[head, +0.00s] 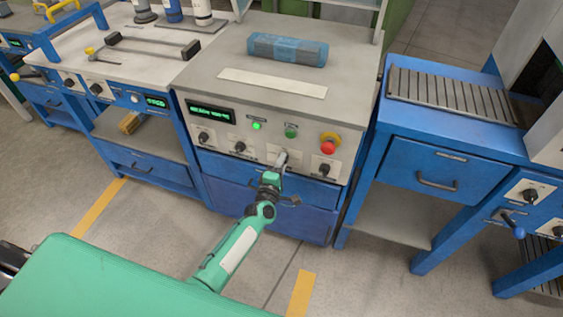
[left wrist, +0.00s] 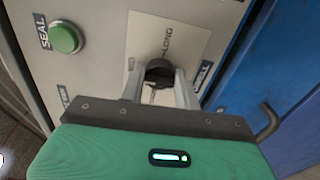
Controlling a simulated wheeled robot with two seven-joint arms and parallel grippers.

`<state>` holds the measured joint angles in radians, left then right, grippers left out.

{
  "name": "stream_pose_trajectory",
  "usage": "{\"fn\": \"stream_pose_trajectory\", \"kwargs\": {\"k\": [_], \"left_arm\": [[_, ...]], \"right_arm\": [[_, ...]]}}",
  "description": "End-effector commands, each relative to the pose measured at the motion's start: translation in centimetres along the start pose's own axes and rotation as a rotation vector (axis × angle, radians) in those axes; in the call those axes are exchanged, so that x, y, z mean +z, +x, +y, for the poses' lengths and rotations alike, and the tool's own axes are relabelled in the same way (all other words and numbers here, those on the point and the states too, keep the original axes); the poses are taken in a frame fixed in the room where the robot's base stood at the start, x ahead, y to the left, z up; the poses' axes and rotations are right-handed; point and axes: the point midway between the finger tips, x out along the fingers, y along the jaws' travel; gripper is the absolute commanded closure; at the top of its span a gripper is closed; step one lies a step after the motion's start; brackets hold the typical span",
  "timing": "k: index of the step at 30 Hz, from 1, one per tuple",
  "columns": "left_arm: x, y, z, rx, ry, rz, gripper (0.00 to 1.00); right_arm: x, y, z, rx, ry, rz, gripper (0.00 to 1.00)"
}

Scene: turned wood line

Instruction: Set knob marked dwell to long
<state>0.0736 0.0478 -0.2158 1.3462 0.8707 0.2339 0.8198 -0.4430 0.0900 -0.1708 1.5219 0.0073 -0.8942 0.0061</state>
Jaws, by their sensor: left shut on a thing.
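The dwell knob (left wrist: 160,72) is black and sits on a pale plate on the machine's front panel. In the left wrist view the word LONG is above it, DWELL is to its right, and a partly legible mark is to its left. My left gripper (left wrist: 160,88) is shut on this knob, with one finger on each side. In the head view the left gripper (head: 281,160) reaches the panel (head: 222,134) and hides most of the knob. I cannot tell which mark the knob points to. My right gripper is not in view.
The green SEAL button (left wrist: 66,37) is near the knob. A red stop button (head: 328,146) and another black knob (head: 325,170) are to the gripper's right, with more knobs (head: 240,147) to its left. A drawer handle (head: 290,201) sticks out just below.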

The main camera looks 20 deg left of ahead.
Motion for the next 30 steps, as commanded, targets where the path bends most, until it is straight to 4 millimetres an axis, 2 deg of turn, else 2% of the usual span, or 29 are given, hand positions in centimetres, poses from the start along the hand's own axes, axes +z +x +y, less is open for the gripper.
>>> {"fn": "stream_pose_trajectory", "kwargs": {"k": [15, 30], "left_arm": [[0.0, -0.1, -0.1, -0.004, 0.491, -0.002, 0.91], [-0.1, -0.1, -0.4, -0.004, 0.965, -0.003, 0.91]], "right_arm": [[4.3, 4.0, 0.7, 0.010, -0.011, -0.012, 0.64], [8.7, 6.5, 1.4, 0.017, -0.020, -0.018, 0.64]]}}
